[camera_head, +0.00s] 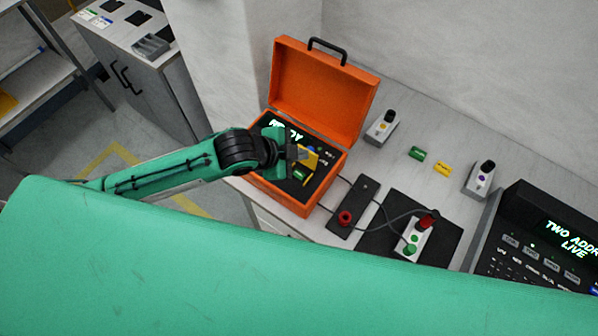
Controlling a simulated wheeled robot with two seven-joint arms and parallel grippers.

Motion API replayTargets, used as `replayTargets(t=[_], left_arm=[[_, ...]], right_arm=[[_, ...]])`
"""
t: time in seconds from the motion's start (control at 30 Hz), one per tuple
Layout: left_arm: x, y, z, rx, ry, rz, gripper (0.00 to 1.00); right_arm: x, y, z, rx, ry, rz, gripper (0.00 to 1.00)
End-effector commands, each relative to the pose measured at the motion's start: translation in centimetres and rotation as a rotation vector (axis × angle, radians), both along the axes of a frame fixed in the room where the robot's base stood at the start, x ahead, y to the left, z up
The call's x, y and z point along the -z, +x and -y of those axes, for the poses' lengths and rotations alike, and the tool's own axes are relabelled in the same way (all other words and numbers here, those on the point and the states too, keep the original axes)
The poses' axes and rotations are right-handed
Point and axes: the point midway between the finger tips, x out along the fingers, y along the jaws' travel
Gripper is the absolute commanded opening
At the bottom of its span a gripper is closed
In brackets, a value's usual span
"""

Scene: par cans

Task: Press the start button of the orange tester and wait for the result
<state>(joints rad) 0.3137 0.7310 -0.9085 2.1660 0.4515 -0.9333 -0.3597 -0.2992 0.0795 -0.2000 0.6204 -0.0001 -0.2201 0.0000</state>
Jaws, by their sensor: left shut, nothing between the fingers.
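The orange tester (290,199) is an open case on the counter, with its lid (318,92) raised at the back. Its black panel shows lit white lettering that seems to read READY, partly hidden by my arm. My left gripper (303,153) is shut and empty, over the middle of the panel. I cannot tell which is the start button, or whether the fingers touch the panel. My right gripper is not in view.
Small white devices and green and yellow tags lie behind. A lit console (540,245) stands at right.

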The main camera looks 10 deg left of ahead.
Motion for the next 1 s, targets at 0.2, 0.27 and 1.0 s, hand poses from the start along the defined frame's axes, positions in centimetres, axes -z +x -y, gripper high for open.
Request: replayTargets(t=[0.2,0.27,1.0], left_arm=[[-0.6,0.4,-1.0,0.073,0.043,0.033,0.0],[-0.6,0.5,-1.1,0.084,0.048,0.036,0.0],[0.6,0.5,-1.2,0.094,0.053,0.039,0.0]], right_arm=[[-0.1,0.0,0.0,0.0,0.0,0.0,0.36],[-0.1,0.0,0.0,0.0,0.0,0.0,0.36],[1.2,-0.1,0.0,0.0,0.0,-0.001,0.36]])
